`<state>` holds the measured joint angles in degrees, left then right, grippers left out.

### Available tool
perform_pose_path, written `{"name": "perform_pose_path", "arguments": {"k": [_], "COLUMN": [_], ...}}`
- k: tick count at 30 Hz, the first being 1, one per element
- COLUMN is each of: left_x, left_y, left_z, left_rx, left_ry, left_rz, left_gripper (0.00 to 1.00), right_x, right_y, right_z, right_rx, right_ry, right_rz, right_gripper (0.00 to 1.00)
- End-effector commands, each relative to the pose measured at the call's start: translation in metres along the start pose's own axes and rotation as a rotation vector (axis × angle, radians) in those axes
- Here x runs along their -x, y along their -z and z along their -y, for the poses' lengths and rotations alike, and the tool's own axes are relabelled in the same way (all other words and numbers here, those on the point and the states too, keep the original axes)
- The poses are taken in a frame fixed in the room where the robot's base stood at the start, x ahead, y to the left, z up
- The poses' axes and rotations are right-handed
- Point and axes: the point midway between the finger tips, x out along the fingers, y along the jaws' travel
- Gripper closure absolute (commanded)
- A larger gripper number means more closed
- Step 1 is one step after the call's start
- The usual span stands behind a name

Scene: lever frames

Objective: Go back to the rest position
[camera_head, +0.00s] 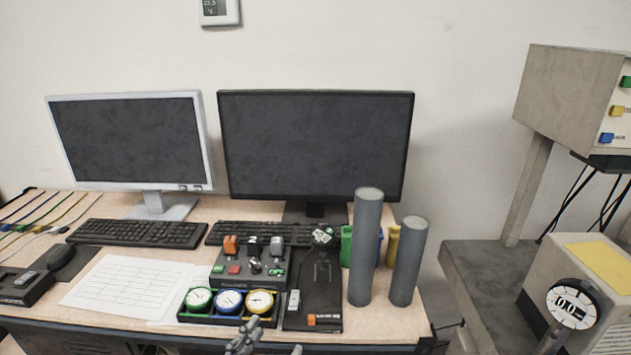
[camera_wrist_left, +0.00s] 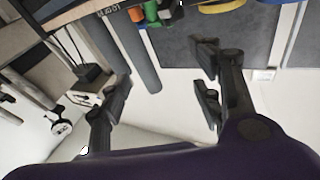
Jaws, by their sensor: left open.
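My left gripper (camera_head: 268,347) shows only by its fingertips at the bottom edge of the head view, in front of the desk's front edge. In the left wrist view the same gripper (camera_wrist_left: 165,88) has its two fingers spread wide, with nothing between them. The black control box (camera_head: 250,268) with levers and buttons stands on the desk beyond the gripper, apart from it. A black lever panel (camera_head: 322,285) lies to its right. My right gripper is in neither view.
Three round gauges (camera_head: 229,301) sit at the front of the desk. Two grey cylinders (camera_head: 365,250) stand at the desk's right side. Two monitors (camera_head: 315,145) stand at the back. A dial gauge (camera_head: 572,303) is at far right, beyond a gap. Paper (camera_head: 125,287) lies at left.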

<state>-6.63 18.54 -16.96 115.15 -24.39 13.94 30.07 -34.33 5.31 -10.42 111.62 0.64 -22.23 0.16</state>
Motion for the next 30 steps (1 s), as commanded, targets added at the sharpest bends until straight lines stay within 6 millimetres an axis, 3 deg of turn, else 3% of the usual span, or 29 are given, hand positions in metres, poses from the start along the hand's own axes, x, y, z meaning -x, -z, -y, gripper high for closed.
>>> {"name": "perform_pose_path", "arguments": {"k": [1,6,10,15,18,21,30], "left_x": [0.024,0.115,0.191,0.269,0.294,0.304,0.305], "left_y": [-0.031,-0.125,-0.178,-0.215,-0.224,-0.228,-0.228], "left_z": [0.011,0.024,0.011,-0.016,-0.027,-0.032,-0.033], "left_rx": [0.026,0.092,0.150,0.218,0.241,0.252,0.253], "left_ry": [0.086,0.285,0.369,0.410,0.414,0.415,0.414], "left_rz": [0.104,0.452,0.697,0.925,0.995,1.025,1.028], "left_gripper": [0.41,0.41,0.41,0.41,0.41,0.41,0.41], "right_x": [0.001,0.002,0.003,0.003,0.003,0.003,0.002], "right_y": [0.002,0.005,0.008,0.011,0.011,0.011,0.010], "right_z": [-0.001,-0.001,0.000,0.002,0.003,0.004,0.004], "right_rx": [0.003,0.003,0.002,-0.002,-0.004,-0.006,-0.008], "right_ry": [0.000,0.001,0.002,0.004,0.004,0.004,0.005], "right_rz": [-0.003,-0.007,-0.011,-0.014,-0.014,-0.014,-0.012], "right_gripper": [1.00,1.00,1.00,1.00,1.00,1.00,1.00]}}
